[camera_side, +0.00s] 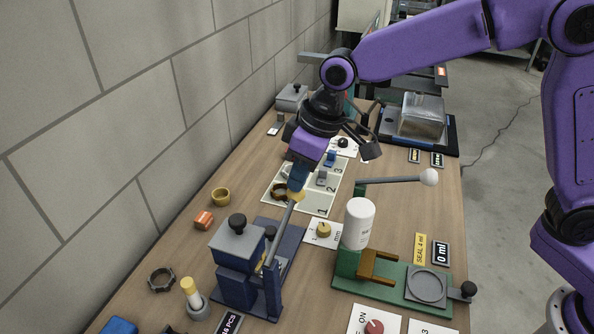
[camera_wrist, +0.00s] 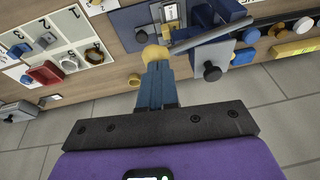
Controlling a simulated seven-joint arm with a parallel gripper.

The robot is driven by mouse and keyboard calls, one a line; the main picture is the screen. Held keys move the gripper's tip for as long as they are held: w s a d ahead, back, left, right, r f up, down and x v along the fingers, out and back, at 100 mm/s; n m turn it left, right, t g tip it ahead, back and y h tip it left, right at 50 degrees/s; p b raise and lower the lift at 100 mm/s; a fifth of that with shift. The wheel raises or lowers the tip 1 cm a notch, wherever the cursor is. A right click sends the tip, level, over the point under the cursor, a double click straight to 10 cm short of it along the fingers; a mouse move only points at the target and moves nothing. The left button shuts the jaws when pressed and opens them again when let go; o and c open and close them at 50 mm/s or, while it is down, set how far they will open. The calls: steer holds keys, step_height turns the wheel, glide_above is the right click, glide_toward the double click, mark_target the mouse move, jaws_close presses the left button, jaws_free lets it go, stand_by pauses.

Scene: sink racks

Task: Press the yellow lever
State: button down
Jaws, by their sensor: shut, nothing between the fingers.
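The yellow lever is a grey bar (camera_side: 280,234) with a yellow knob (camera_side: 297,195), rising at a slant from a blue press-like device (camera_side: 238,262) at front left in the side view. My gripper (camera_side: 298,184) points down with its blue fingers closed together, right at the knob. In the wrist view the closed fingertips (camera_wrist: 156,68) reach the yellow knob (camera_wrist: 154,54) and overlap its near edge. The grey bar (camera_wrist: 210,36) runs off to the right. The fingers look in contact with the knob, but a small gap cannot be ruled out.
A green device (camera_side: 392,278) with a white bottle (camera_side: 358,222) and a white-knobbed lever (camera_side: 395,180) stands to the right. A numbered board (camera_side: 318,203) lies behind the lever. Small loose parts lie at front left, beside the block wall (camera_side: 120,120).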

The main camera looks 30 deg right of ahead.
step_height(320, 180, down, 8)
steer(key=w+d+g+y, duration=0.1)
steer(key=g+y, duration=0.1)
steer(key=shift+w+d+r, duration=0.15)
steer(key=shift+w+d, duration=0.1)
steer(key=shift+d, duration=0.05)
stand_by(0.5)
steer(key=w+d+v, duration=0.1)
steer(key=w+v, duration=0.1)
steer(key=v, duration=1.2)
steer(key=shift+w+f, duration=0.3)
steer(key=shift+w, duration=0.1)
